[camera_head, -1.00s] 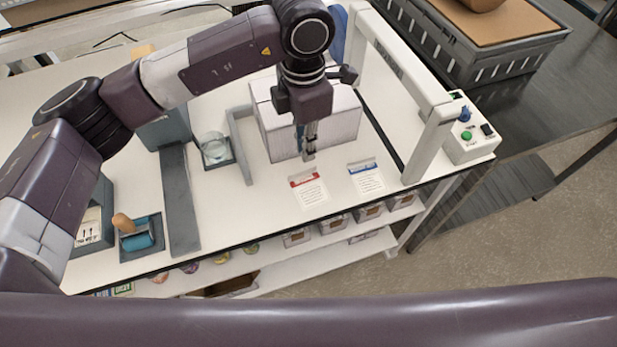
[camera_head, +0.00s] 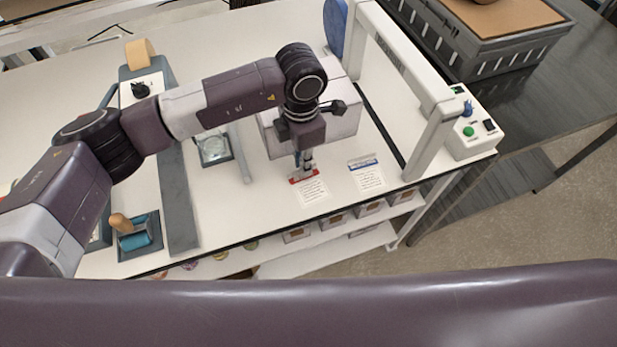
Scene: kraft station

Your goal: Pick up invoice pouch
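Two flat white pouches with printed text lie side by side near the front edge of the table. One has a red header (camera_head: 312,191) and the other a blue header (camera_head: 367,176). I cannot read which one is the invoice pouch. My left gripper (camera_head: 305,171) points down at the top edge of the red-headed pouch, and its fingertips partly cover the red strip. Whether the fingers touch or grip it cannot be seen. My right gripper is out of view.
A white box (camera_head: 342,120) stands right behind the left gripper. A white gate frame (camera_head: 432,140) rises to the right, beside a control box (camera_head: 470,140) with buttons. A blue roller (camera_head: 138,241) and a grey strip (camera_head: 179,205) lie left. The table's front edge is close.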

